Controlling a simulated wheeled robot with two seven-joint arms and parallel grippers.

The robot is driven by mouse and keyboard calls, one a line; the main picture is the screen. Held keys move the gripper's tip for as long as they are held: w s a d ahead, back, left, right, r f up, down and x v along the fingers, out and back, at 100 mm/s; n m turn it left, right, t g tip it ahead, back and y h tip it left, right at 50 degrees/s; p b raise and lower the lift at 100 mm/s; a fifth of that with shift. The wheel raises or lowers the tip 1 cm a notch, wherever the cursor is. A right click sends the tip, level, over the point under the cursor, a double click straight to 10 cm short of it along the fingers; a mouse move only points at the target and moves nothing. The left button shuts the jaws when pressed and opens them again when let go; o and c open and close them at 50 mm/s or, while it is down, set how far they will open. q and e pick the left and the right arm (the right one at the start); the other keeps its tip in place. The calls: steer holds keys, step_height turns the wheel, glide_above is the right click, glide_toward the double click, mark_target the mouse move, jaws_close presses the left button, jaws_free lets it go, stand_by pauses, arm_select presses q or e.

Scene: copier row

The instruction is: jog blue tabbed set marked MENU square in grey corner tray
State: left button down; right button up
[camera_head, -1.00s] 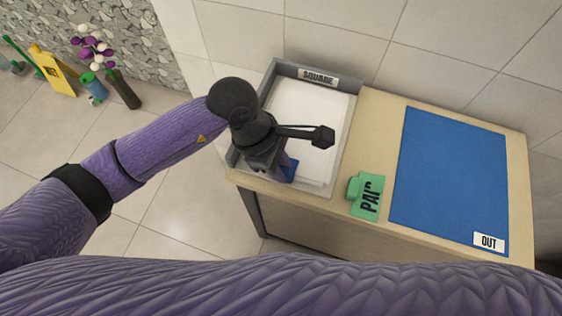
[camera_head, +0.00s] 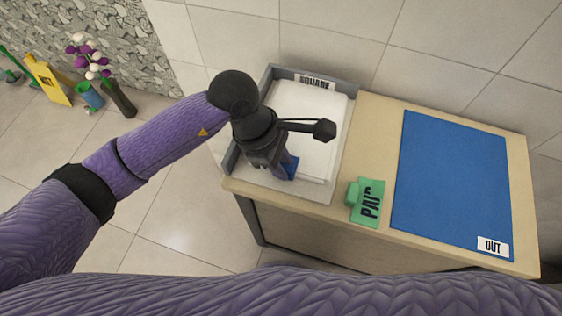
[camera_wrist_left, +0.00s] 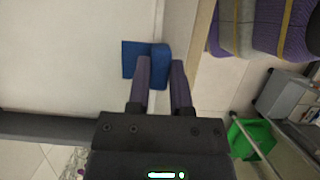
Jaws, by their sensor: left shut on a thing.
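The grey corner tray (camera_head: 233,158) is at the left end of the counter, with a label reading SQUARE (camera_head: 315,81) at its back wall; the label's lower part looks covered. The white paper set (camera_head: 310,120) lies in the tray, close to the back wall, with bare tray floor along the front. Its blue tab (camera_head: 292,170) is at the front edge; no MENU mark is readable. My left gripper (camera_head: 287,172) is shut on the blue tab. In the left wrist view the tab (camera_wrist_left: 160,65) stands between the fingers. My right gripper is out of view.
A green block marked PAID (camera_head: 367,201) stands on the counter (camera_head: 380,125) right of the tray. A blue mat (camera_head: 450,185) with an OUT label (camera_head: 492,246) covers the right end. Tiled wall runs behind. My purple arm crosses the bottom.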

arm_select(q)
steer(key=shift+w+a, duration=0.25)
steer(key=shift+a, duration=0.5)
stand_by(0.3)
steer(key=shift+w+a, duration=0.1)
steer(key=shift+a, duration=0.15)
stand_by(0.4)
stand_by(0.6)
steer(key=shift+c, duration=2.2)
jaws_free()
steer(key=shift+w+a, duration=0.1)
